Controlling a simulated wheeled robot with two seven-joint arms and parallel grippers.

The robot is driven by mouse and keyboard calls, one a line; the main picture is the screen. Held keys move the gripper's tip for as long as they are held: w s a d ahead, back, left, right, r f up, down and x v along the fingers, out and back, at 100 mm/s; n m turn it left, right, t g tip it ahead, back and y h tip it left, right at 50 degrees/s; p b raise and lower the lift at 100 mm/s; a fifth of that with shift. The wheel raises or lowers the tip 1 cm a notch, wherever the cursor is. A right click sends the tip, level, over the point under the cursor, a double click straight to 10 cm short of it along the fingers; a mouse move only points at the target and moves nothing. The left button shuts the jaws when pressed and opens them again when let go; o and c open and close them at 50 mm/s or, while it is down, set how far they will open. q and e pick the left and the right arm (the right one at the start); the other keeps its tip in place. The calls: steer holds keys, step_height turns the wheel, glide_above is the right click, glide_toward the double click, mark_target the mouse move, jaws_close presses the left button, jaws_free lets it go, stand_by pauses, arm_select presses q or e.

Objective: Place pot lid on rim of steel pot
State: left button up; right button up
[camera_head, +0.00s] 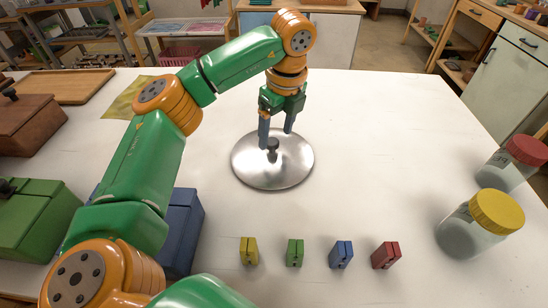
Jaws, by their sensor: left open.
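The pot lid (297,169) is a round, shiny steel disc with a dark knob (272,145) at its middle. It appears to lie flat on the white table, knob up. My left gripper (276,138) points down over the lid, open, with its two blue-grey fingers at or just above the knob. I cannot tell whether the fingers touch it. I see no steel pot in this view. My right gripper is not in view.
Yellow (249,251), green (295,253), blue (341,255) and red (386,255) small blocks stand in a row in front of the lid. Jars with a yellow cap (497,211) and a red cap (527,150) are at right. Green (38,222) and blue (183,230) boxes are at left.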

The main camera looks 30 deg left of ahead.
mark_target(272, 141)
arm_select(q)
steer(key=f, duration=0.1)
steer(key=a+f, duration=0.1)
steer(key=f, duration=0.2)
steer(key=shift+w+a+f+p, duration=0.1)
steer(key=shift+a+p, duration=0.2)
steer(key=shift+d, duration=0.1)
steer(key=shift+c, duration=1.1)
jaws_close()
